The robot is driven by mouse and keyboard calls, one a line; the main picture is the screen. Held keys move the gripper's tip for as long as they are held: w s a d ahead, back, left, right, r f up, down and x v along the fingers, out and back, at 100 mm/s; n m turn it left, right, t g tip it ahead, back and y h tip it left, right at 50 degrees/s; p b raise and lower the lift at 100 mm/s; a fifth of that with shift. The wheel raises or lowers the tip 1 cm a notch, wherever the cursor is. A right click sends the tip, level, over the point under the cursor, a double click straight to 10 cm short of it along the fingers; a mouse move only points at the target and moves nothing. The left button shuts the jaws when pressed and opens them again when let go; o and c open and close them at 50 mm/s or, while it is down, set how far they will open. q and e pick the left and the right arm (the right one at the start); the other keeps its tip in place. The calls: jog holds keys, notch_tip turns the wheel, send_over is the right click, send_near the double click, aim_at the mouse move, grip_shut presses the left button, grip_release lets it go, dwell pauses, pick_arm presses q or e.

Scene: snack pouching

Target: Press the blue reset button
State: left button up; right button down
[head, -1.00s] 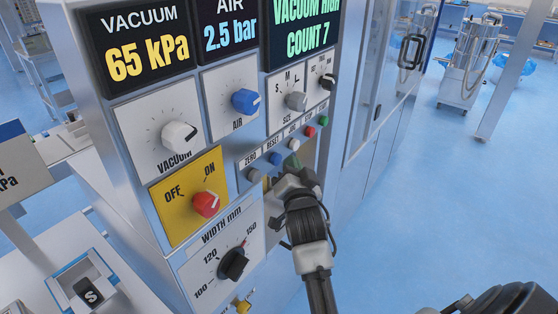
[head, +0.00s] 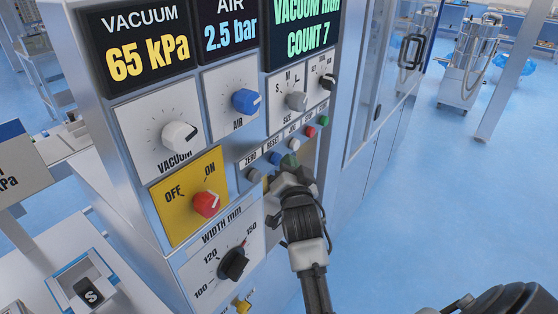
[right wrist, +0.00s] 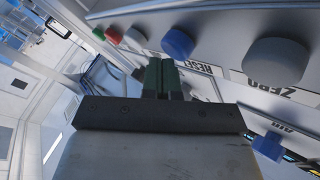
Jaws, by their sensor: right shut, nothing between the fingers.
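The blue reset button (head: 275,158) sits in the button row under the RESET label on the machine's front panel. In the right wrist view the blue button (right wrist: 178,43) shows just above and right of the fingertips. My right gripper (head: 289,162) is shut and empty, its greenish fingers together. The fingers also show in the right wrist view (right wrist: 162,76). The tips are close to the blue button, slightly to its right in the head view. They look apart from it. My left gripper is not in view.
A grey ZERO button (head: 254,174) is left of the blue one. White (head: 293,145), red (head: 310,132) and green (head: 323,120) buttons are to the right. Above are a blue AIR knob (head: 245,101) and a grey size knob (head: 296,101).

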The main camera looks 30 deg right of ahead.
jog(key=shift+w+a, duration=0.2)
jog(key=shift+w, duration=0.1)
dwell(0.6)
jog(key=shift+r, duration=0.1)
jog(key=shift+s+d+p, duration=0.2)
jog(key=shift+s+p, duration=0.2)
jog(key=shift+s, duration=0.35)
jog(key=s+d+p, duration=0.2)
jog(key=s, duration=0.3)
jog(key=shift+s+d, duration=0.25)
dwell(0.6)
